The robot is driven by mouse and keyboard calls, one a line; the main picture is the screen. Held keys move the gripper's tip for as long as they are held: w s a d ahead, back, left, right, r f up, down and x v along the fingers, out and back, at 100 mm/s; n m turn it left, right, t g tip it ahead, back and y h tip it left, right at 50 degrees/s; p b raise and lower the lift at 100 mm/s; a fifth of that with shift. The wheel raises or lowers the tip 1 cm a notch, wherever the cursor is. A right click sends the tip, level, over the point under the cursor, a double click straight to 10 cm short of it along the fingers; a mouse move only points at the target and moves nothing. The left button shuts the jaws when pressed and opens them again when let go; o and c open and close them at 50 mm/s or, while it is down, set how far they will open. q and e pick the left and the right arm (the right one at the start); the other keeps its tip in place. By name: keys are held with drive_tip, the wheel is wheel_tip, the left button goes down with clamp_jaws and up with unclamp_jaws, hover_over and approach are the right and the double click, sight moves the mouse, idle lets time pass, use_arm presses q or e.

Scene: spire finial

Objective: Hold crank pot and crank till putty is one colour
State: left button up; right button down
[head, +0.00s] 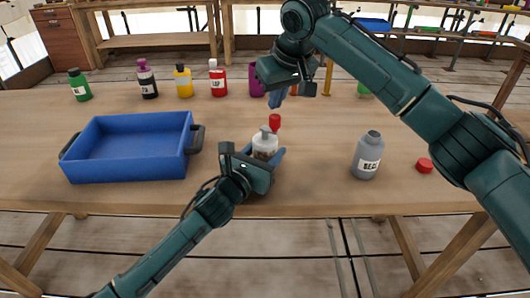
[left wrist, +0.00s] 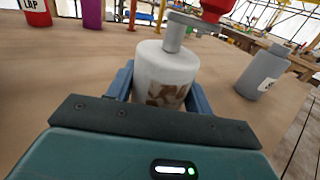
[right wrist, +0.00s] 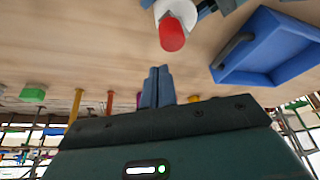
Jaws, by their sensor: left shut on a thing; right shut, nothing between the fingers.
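The crank pot (head: 265,146) is a small white pot with a grey crank and a red knob (head: 275,121), standing on the table. In the left wrist view the pot (left wrist: 166,75) shows brown and white patches of putty (left wrist: 167,95) through its side. My left gripper (head: 264,158) is shut around the pot's body. My right gripper (head: 276,95) is shut and empty, above and behind the pot, apart from the knob. In the right wrist view its closed fingers (right wrist: 157,88) lie apart from the red knob (right wrist: 172,34).
A blue tray (head: 90,163) stands left of the pot. A grey bottle (head: 367,156) and a red cap (head: 425,165) are to the right. Several bottles, including a red one (head: 218,80), and a purple cup (head: 256,82) line the back. The front table edge is close.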

sight(276, 118)
drive_tip(key=shift+f, duration=1.4)
drive_tip(key=shift+s+a, duration=0.1)
drive_tip(key=shift+s, duration=0.3)
drive_tip(key=shift+s+d, duration=0.25)
drive_tip(key=shift+s, duration=0.75)
idle(0.6)
drive_tip(key=shift+s+a, duration=0.6)
drive_tip(key=shift+s, duration=0.35)
idle(1.0)
drive_tip(key=shift+d, duration=0.15)
drive_tip(key=shift+w+d, duration=0.15)
drive_tip(key=shift+d, duration=0.05)
drive_tip(key=shift+r, duration=3.55)
